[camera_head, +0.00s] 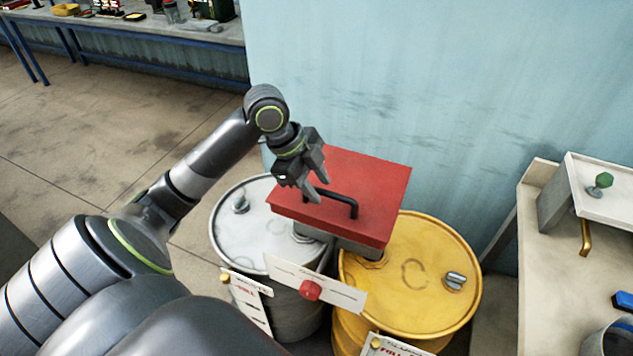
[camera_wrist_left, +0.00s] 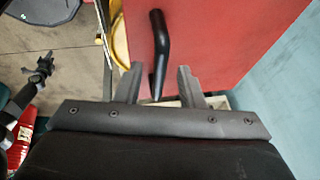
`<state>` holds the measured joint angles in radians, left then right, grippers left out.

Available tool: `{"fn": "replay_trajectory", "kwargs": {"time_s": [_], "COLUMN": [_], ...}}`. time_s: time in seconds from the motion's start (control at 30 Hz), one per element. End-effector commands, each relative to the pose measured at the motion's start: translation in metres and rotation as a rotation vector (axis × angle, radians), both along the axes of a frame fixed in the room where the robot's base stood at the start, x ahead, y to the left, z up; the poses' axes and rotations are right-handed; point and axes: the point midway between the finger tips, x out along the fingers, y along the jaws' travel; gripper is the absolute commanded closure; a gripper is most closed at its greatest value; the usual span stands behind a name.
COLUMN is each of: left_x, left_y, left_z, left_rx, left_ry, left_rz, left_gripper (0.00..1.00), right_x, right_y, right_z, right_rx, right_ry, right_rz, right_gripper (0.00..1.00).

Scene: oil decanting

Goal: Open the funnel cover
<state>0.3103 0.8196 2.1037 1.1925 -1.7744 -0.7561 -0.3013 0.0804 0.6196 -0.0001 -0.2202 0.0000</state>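The funnel cover is a flat red lid (camera_head: 365,190) with a black bar handle (camera_head: 337,203) on top. It lies closed over a grey funnel box (camera_head: 345,243) above the two drums. My left gripper (camera_head: 318,188) is over the left part of the lid, close to the handle's left end. Its fingers are apart. In the left wrist view the red lid (camera_wrist_left: 215,50) fills the upper middle, and the black handle (camera_wrist_left: 158,50) runs up from between the open fingertips (camera_wrist_left: 160,78). I cannot tell whether the fingers touch it.
A white drum (camera_head: 245,235) stands left and a yellow drum (camera_head: 425,290) right, below the lid. A pale blue wall (camera_head: 450,80) stands behind. A bench (camera_head: 540,270) with a white box is at right.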

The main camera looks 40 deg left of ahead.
Motion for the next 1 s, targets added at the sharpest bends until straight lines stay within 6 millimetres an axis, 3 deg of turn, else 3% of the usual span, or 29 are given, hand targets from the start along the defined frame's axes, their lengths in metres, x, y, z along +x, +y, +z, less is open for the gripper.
{"fn": "replay_trajectory", "kwargs": {"time_s": [0.23, 0.5, 0.83, 1.0], "left_x": [0.000, 0.000, 0.000, 0.003], "left_y": [0.000, 0.000, 0.001, 0.013], "left_z": [0.000, 0.000, 0.001, 0.007], "left_rx": [0.000, 0.000, 0.000, 0.002], "left_ry": [0.001, 0.000, 0.001, 0.005], "left_rz": [0.000, 0.000, 0.000, 0.000], "left_gripper": [0.65, 1.00, 1.00, 1.00], "right_x": [0.000, 0.000, 0.001, 0.001], "right_y": [-0.001, -0.001, -0.001, 0.004], "right_z": [0.000, 0.000, 0.001, 0.008], "right_rx": [-0.002, -0.001, -0.001, 0.005], "right_ry": [0.000, 0.000, -0.001, -0.002], "right_rz": [0.001, 0.001, 0.000, -0.001], "right_gripper": [0.64, 0.64, 0.64, 0.64]}}
